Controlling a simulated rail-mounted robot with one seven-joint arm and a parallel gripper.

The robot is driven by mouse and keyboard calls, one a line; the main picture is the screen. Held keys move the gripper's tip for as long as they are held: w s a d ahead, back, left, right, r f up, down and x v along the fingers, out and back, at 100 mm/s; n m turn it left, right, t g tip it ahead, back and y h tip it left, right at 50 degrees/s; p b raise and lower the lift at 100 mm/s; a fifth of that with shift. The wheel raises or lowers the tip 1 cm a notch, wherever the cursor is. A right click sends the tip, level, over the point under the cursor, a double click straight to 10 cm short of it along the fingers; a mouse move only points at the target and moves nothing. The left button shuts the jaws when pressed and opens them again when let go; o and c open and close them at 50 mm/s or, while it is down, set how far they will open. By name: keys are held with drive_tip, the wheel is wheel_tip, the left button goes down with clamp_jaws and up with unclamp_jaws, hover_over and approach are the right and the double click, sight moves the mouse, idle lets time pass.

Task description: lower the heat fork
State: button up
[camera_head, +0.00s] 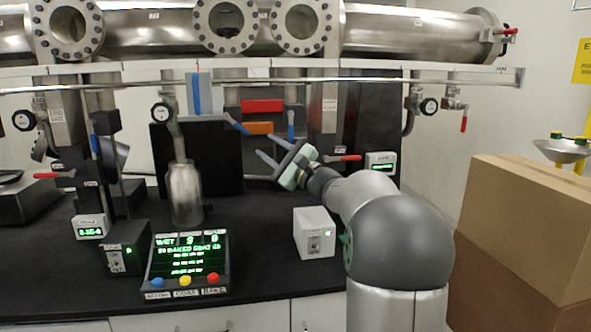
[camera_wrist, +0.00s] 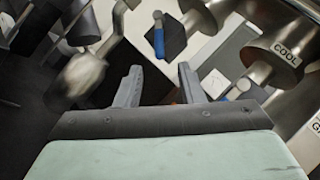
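My gripper (camera_head: 268,148) is right of centre in the head view, in front of the rear apparatus. In the wrist view its two grey fingers (camera_wrist: 160,75) are spread apart with nothing between them. A blue-handled lever (camera_wrist: 158,38) shows beyond the fingertips. A second blue handle (camera_wrist: 238,88) lies right of the right finger, under a metal part marked COOL (camera_wrist: 287,52). In the head view, blue handles stand at the left (camera_head: 237,124) and right (camera_head: 291,125) of an orange block. No readable label marks the heat fork, so I cannot tell which part it is.
A metal flask-like vessel (camera_head: 185,192) and a control panel (camera_head: 188,256) with coloured buttons stand on the black bench (camera_head: 262,272). A white box (camera_head: 314,232) is below my arm. Cardboard boxes (camera_head: 520,215) are at right. A long rail (camera_head: 260,81) crosses above.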

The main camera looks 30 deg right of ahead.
drive_tip(key=v, duration=0.9)
drive_tip(key=shift+w+a+r, duration=0.15)
drive_tip(key=shift+a+r, duration=0.05)
drive_tip(key=c, duration=0.6)
drive_tip(key=a+r+n+g+p, duration=0.1)
drive_tip(key=n, duration=0.1)
drive_tip(key=w+a+r+n+g+p, duration=0.1)
drive_tip(key=a+r+g+p, duration=0.1)
drive_tip(key=w+a+r+n+g+p, duration=0.1)
drive_tip(key=a+r+n+g, duration=0.1)
drive_tip(key=shift+w+n+p, duration=0.1)
drive_tip(key=shift+n+p, duration=0.2)
clamp_jaws()
wheel_tip(320, 180, up, 11)
drive_tip(key=w+d+n+g+h+p, duration=0.1)
drive_tip(key=d+n+g+h+p, duration=0.1)
drive_tip(key=n+h+p, duration=0.45)
drive_tip(key=p, duration=0.1)
approach(236, 124)
drive_tip(key=w+d, duration=0.3)
drive_tip(key=w, duration=0.1)
drive_tip(key=shift+h, duration=0.45)
drive_tip(key=shift+w+a+f, duration=0.45)
drive_tip(key=shift+w+f, duration=0.15)
drive_tip(key=shift+f, duration=0.05)
drive_tip(key=shift+w+a+f, duration=0.45)
drive_tip(key=shift+w+f, duration=0.1)
drive_tip(key=shift+f, duration=0.15)
